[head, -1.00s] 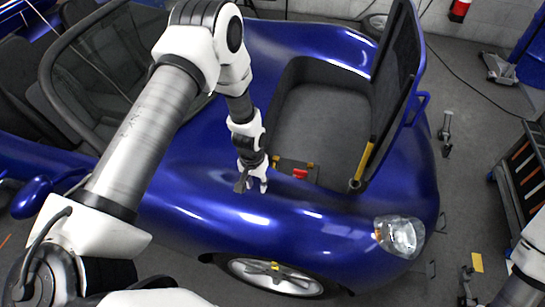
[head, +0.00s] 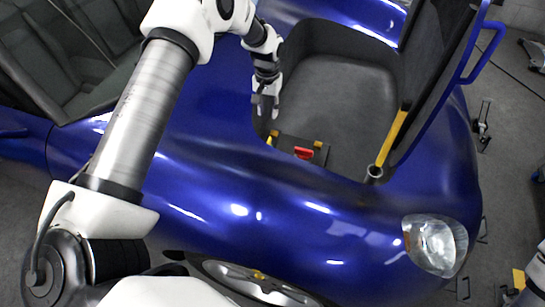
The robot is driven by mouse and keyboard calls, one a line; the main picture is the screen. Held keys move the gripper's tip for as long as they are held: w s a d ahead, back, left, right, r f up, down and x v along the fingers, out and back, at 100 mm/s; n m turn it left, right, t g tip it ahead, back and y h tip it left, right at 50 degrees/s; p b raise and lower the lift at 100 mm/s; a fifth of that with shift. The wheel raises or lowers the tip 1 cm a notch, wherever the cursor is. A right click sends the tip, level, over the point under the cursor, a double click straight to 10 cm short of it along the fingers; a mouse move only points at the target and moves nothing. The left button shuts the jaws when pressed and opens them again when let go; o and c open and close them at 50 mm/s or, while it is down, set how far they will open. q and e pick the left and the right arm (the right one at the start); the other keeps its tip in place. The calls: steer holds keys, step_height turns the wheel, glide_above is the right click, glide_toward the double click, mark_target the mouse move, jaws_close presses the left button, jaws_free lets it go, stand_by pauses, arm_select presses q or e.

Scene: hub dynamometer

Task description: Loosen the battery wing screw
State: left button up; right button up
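A dark battery-like box (head: 290,143) sits in the car's open front bay, at its near edge. A red part (head: 303,153) and small yellow parts show on its top. I cannot make out for certain which piece is the wing screw. My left gripper (head: 265,106) points down above the bay's left edge, up and left of the red part in the picture. Its fingers look apart, with nothing seen between them, and it does not appear to touch the box. My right gripper is not clearly seen; only part of my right arm (head: 535,275) shows at the lower right edge.
The blue car body (head: 290,215) surrounds the bay. The raised dark lid (head: 436,75) stands to the right, with a yellow strut (head: 392,138) beside it. The bay floor (head: 345,85) beyond the box is empty. A headlight (head: 436,244) is at lower right.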

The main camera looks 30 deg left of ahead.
arm_select(q)
steer(key=b, duration=0.3)
glide_above(269, 141)
step_height(269, 141, down, 6)
steer(key=shift+w+a+f, duration=0.1)
steer(key=shift+a+f, duration=0.05)
steer(key=shift+f, duration=0.2)
step_height(269, 141, down, 7)
steer(key=shift+b, duration=0.55)
arm_select(e)
step_height(269, 141, down, 7)
steer(key=shift+f, duration=0.15)
arm_select(q)
jaws_close()
